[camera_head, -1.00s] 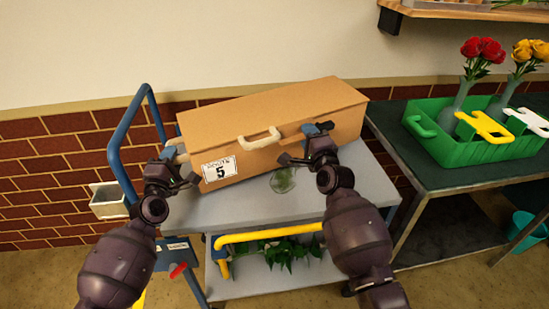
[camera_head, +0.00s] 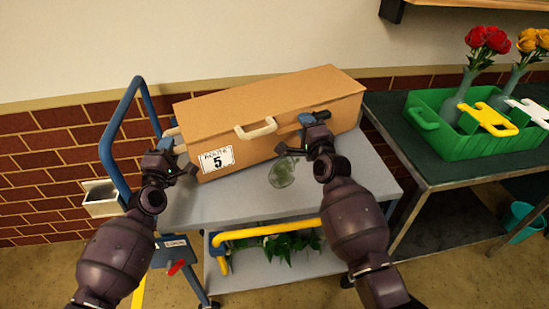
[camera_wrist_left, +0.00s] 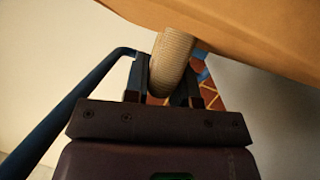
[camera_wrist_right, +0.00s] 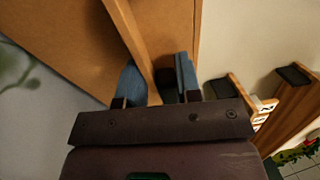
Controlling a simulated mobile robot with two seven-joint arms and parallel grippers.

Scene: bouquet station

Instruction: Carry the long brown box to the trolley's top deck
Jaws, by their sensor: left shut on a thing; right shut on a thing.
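The long brown box (camera_head: 270,100) is above the grey top deck (camera_head: 240,205) of the trolley, set at a slant to its front edge. A "5" label (camera_head: 217,159) and a pale handle (camera_head: 256,129) are on its front. I cannot tell whether its underside touches the deck. My left gripper (camera_head: 172,155) is shut on the beige handle at the box's left end; that handle (camera_wrist_left: 172,60) shows between the fingers in the left wrist view. My right gripper (camera_head: 306,134) is shut on a thin brown strip of the box's front; this strip (camera_wrist_right: 130,40) shows in the right wrist view.
A blue push rail (camera_head: 112,140) rises at the trolley's left. A translucent green thing (camera_head: 281,172) is on the deck before the box. A dark table (camera_head: 430,175) with a green crate (camera_head: 480,145) and rose vases stands close at right. A brick wall is behind.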

